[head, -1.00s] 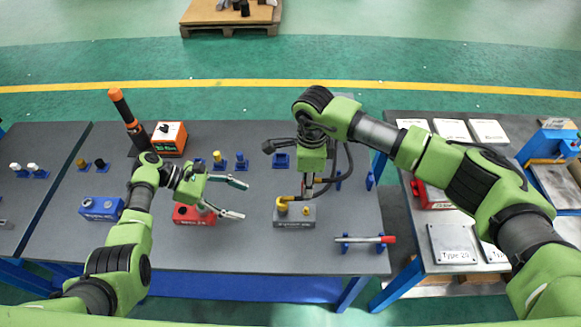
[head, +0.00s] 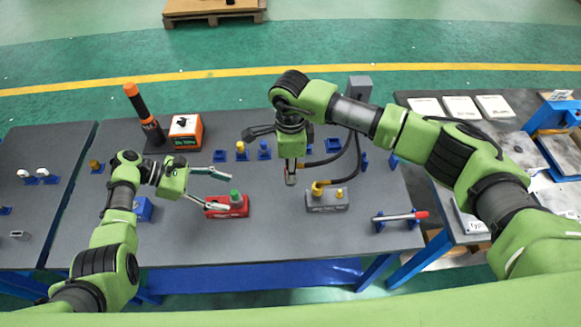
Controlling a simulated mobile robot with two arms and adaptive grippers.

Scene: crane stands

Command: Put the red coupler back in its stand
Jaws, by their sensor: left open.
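A red block (head: 215,211) with a green cylinder (head: 236,197) on top sits on the dark table. Several small blue stands line the back: one holds a yellow coupler (head: 241,147), one a blue coupler (head: 264,146).
A red-tipped rod (head: 400,217) lies on blue supports at the front right. An orange box (head: 186,131) and an orange-topped post (head: 147,116) stand at the back left. A blue block (head: 142,209) is partly behind my left arm. The table's front middle is clear.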

